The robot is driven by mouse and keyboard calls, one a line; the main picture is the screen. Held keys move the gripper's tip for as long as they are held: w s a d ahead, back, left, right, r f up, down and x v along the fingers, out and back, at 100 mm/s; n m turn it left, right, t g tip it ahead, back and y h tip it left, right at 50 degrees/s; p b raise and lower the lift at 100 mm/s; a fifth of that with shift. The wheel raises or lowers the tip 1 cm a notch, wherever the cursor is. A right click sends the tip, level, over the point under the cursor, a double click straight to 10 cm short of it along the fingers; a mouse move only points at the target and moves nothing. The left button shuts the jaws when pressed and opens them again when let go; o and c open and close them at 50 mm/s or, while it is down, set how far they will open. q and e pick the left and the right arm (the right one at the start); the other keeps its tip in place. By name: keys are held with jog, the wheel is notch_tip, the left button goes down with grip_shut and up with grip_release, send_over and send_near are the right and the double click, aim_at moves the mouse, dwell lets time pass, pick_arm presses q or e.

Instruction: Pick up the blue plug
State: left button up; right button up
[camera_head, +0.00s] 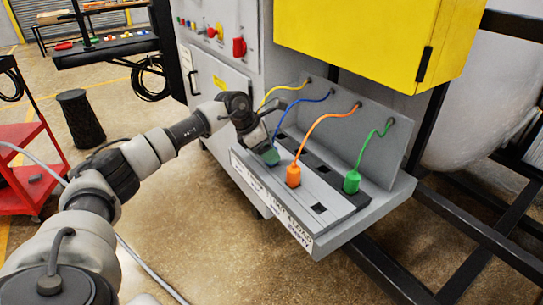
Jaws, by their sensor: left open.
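The blue cable (303,102) arcs from the back panel down to my left gripper (265,147). The blue plug at its end is mostly hidden by the gripper. A small dark teal patch (271,157) shows at the fingertips; I cannot tell whether it is part of the plug. My left gripper is open and low over the left part of the grey socket tray (335,222), at the end of the blue cable. I cannot tell whether its fingers touch the plug. My right gripper is not in view.
An orange plug (293,175) and a green plug (352,182) stand upright in the tray, right of my gripper. A yellow cable (281,89) runs behind my gripper, its end hidden. A yellow box (370,40) overhangs behind. A red cart (30,165) stands far left.

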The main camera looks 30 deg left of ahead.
pick_arm(q)
jog(key=x, duration=0.3)
jog(key=shift+r, duration=0.1)
jog(key=c, duration=1)
